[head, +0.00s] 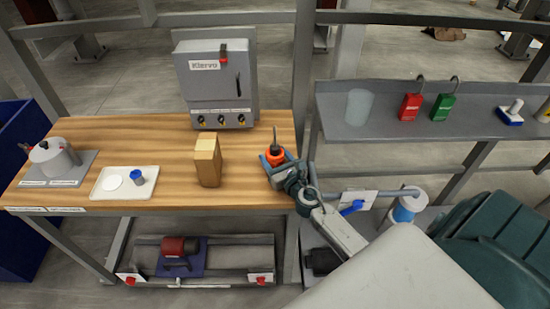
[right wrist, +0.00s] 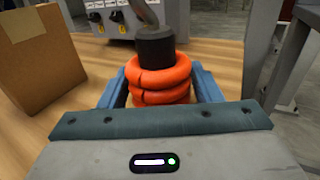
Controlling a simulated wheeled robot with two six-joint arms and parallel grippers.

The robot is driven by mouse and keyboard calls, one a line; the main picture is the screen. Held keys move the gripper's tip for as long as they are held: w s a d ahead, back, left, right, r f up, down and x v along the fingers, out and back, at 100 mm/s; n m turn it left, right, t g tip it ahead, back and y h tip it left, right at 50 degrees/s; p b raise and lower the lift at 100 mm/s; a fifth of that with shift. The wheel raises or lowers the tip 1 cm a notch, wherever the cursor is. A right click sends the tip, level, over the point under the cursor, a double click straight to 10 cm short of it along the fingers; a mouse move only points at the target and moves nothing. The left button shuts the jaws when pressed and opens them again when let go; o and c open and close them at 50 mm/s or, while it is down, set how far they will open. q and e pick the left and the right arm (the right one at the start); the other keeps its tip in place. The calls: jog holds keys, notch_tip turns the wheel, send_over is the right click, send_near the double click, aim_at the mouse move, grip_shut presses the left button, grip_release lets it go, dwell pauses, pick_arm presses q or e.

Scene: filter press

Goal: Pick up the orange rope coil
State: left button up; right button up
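The orange rope coil (head: 275,157) is at the right end of the wooden workbench. In the right wrist view the coil (right wrist: 160,80) shows as stacked orange rings around a dark cylinder (right wrist: 155,47), with a thin piece rising from its top. My right gripper (head: 273,160) is at the coil, with one blue finger on each side of it. Any gap between fingers and coil is too small to judge, so I cannot tell whether they grip it. The coil's underside is hidden. My left gripper is not in view.
A cardboard box (head: 207,161) stands left of the coil. A grey control box (head: 216,80) is behind it. A white tray (head: 110,192) and a metal pot (head: 54,158) are further left. A shelf (head: 385,128) with red and green padlocks is at the right.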

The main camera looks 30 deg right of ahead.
jog(key=c, duration=0.7)
jog(key=shift+r, duration=0.1)
